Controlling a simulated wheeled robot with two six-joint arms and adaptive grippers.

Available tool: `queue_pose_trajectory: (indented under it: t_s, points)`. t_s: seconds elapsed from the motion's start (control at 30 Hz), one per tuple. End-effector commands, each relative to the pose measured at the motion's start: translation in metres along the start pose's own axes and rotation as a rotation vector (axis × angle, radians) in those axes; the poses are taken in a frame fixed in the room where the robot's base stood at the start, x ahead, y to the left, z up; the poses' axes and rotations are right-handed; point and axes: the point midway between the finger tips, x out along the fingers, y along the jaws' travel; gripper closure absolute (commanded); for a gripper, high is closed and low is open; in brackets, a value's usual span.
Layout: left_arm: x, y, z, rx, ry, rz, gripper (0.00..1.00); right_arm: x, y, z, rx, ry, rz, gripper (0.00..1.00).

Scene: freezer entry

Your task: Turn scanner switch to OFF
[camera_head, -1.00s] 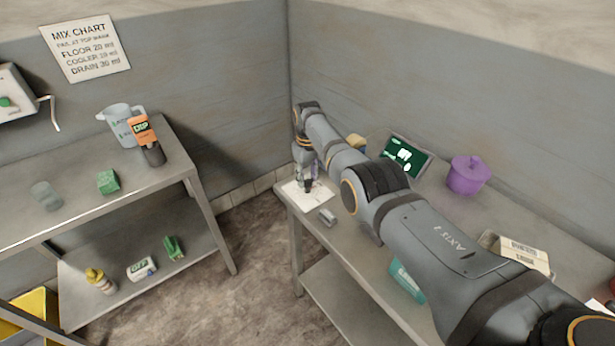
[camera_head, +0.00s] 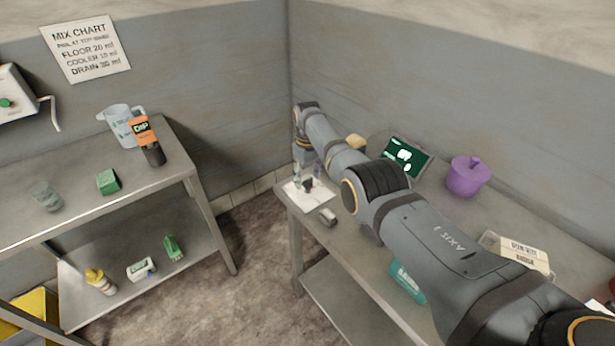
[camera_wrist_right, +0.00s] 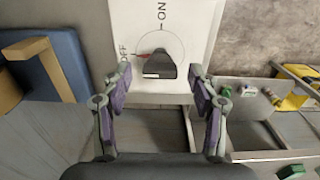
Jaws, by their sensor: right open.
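The scanner switch is a dark knob on a white panel (camera_head: 318,203) at the near left corner of the right table. In the right wrist view the knob (camera_wrist_right: 160,65) sits in the middle of the panel (camera_wrist_right: 203,22). ON is printed above it and OFF to its left, with an arc between. A red mark at the knob's left side points towards OFF. My right gripper (camera_wrist_right: 159,77) is open, one finger on each side of the knob with gaps between. In the head view the right gripper (camera_head: 307,174) is over the panel. My left gripper is out of view.
Behind my right arm are a dark screen (camera_head: 406,157) and a purple pot (camera_head: 467,176). A teal item (camera_head: 408,283) lies under the arm. The left shelf holds a jug (camera_head: 121,124) and bottles. Floor between the tables is clear.

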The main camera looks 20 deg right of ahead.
Motion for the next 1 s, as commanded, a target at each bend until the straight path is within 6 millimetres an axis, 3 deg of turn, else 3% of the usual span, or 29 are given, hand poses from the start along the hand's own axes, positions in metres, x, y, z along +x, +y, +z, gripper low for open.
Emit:
queue_pose_trajectory:
  t_s: [0.23, 0.4, 0.6, 0.77, 1.0]
  points:
    - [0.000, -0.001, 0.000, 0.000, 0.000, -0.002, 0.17, -0.021, 0.000, -0.001, 0.000, 0.004, 0.001, 0.40]
    - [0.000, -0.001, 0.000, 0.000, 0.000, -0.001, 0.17, -0.066, 0.000, -0.001, 0.000, 0.004, 0.002, 0.40]
    - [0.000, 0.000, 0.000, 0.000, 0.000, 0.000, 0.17, -0.105, 0.000, -0.001, 0.000, 0.002, 0.001, 0.40]
    - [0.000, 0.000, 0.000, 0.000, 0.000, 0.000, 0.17, -0.119, 0.000, 0.000, 0.000, 0.000, 0.000, 0.40]
    - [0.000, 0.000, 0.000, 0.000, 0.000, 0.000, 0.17, -0.120, 0.000, 0.000, 0.000, 0.000, 0.000, 0.40]
